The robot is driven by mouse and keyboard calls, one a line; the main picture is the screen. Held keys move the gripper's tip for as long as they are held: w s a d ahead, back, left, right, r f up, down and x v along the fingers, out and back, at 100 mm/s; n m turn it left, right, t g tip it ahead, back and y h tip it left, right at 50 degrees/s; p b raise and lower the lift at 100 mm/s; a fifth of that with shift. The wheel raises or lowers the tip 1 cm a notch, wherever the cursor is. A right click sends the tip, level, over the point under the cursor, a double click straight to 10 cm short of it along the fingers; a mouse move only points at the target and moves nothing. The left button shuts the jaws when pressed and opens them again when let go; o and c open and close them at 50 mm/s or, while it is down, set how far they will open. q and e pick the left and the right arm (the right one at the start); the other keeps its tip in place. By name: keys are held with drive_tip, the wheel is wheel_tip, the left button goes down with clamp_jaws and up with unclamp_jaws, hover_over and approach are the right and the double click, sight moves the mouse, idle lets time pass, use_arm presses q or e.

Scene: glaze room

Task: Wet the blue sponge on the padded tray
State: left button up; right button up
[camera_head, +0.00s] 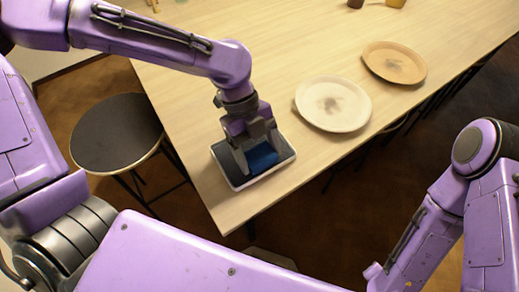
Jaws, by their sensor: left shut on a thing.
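The padded tray (236,186) is a rectangle with a white rim and a dark inside, near the table's front left corner. The blue sponge (263,160) is inside the tray's outline, between the fingers of my left gripper (260,154). My left gripper points down over the tray and is shut on the sponge. Its fingers and wrist hide part of the sponge and the tray's back part. I cannot tell whether the sponge touches the pad. My right arm shows at the right, but its gripper is out of view.
A cream plate (345,117) with a grey smudge lies right of the tray, and a tan plate (395,75) lies beyond it. Two small brown vessels stand at the far edge. A dark round stool (112,130) stands left of the wooden table (285,55).

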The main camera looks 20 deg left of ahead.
sight(259, 153)
use_arm(q)
drive_tip(key=shift+s+f+p, duration=0.1)
drive_tip(key=shift+f+p, duration=0.05)
drive_tip(key=shift+p, duration=0.2)
idle(1.2)
wheel_tip(259, 153, up, 7)
drive_tip(key=p, duration=0.8)
drive_tip(key=shift+r, duration=0.2)
drive_tip(key=shift+f, duration=0.1)
idle(0.4)
